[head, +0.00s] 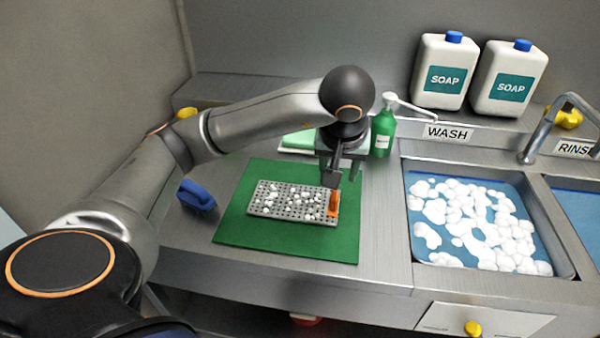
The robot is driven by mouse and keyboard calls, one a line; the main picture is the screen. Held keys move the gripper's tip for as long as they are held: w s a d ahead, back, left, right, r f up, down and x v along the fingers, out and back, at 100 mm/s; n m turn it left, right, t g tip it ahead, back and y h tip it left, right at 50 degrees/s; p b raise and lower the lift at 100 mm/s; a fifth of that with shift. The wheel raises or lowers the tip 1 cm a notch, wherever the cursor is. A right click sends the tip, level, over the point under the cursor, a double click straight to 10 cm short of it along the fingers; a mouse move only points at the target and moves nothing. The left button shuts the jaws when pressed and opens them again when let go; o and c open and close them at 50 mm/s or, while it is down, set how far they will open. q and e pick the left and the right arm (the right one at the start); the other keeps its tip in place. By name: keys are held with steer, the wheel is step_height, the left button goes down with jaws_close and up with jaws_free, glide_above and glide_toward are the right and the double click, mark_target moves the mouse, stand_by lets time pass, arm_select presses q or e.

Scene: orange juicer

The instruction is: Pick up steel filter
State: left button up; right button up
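The steel filter (285,206) is a grey perforated rectangular plate with white foam clumps on it and an orange handle (334,203) at its right end. It lies on a green mat (290,242) on the steel counter. My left gripper (343,181) points down just above the orange handle. Its two fingers look apart, with nothing seen between them. Whether a fingertip touches the handle I cannot tell. My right gripper is out of view.
A blue object (196,196) lies left of the mat. A green pump bottle (383,133) stands behind the gripper at right. Two white soap jugs (444,72) stand at the back. The foamy wash sink (413,172) is at right. Counter between mat and sink is clear.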

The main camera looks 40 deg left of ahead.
arm_select(q)
glide_above(335, 195)
steer(key=s+d, duration=0.1)
steer(key=s, duration=0.1)
steer(key=f, duration=0.4)
steer(key=shift+w+d+f, duration=0.1)
steer(key=shift+w+f, duration=0.05)
steer(key=shift+w, duration=0.1)
steer(key=shift+s+p+x, duration=0.15)
steer(key=shift+p+x, duration=0.1)
steer(key=shift+x, duration=1.05)
steer(key=shift+s+p+x, duration=0.15)
steer(key=shift+p+x, duration=0.1)
steer(key=shift+x, duration=1.1)
steer(key=shift+c, duration=0.3)
jaws_close()
